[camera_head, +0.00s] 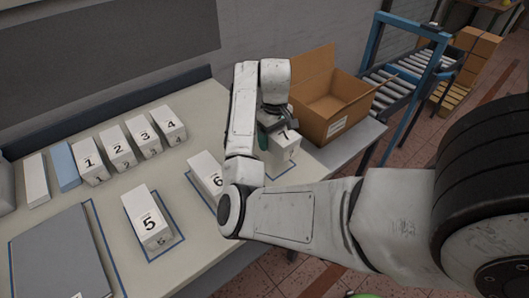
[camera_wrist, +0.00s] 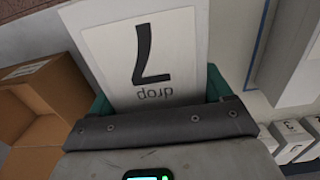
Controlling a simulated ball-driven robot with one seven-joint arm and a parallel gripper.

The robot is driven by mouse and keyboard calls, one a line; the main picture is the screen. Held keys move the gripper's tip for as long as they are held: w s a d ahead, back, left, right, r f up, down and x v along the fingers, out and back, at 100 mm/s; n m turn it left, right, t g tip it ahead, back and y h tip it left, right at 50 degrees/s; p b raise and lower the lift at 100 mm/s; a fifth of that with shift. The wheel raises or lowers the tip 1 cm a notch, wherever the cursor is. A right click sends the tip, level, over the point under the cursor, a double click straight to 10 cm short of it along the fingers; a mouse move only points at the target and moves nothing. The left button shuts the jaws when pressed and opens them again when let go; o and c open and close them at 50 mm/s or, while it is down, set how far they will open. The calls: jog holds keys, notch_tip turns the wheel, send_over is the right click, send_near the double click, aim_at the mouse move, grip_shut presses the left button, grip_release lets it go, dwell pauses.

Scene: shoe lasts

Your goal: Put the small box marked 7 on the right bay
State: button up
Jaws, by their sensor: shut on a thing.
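The small white box marked 7 (camera_head: 284,148) is at the right bay (camera_head: 286,173), a blue-outlined rectangle near the table's right end. The arm and gripper hide part of the box. My gripper (camera_head: 273,131) is shut on it from above. In the wrist view the box (camera_wrist: 147,50) fills the space between the teal fingers, its 7 and the word "drop" upside down. I cannot tell whether the box's base touches the table. The box marked 5 (camera_head: 148,217) stands in the left bay, and the box marked 6 (camera_head: 207,175) in the middle one.
Boxes marked 1 (camera_head: 89,162), 2, 3 and 4 stand in a row at the back. An open cardboard box (camera_head: 327,113) stands close to the right of my gripper. A grey folder-like slab (camera_head: 58,255) lies at front left. A roller conveyor (camera_head: 397,85) is beyond the table.

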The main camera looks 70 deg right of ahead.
aim_at(265, 155)
jog(key=w+f, duration=0.2)
jog(key=f, duration=0.1)
jog(key=shift+w+d, duration=0.3)
jog(key=shift+w, duration=0.05)
jog(key=shift+w+d+f, duration=0.1)
jog(key=shift+w+f, duration=0.1)
jog(key=shift+f, duration=1.6)
jog(key=shift+f, duration=0.15)
jog(key=o, duration=1.1)
notch_tip(265, 155, up, 12)
jog(key=shift+r, duration=0.15)
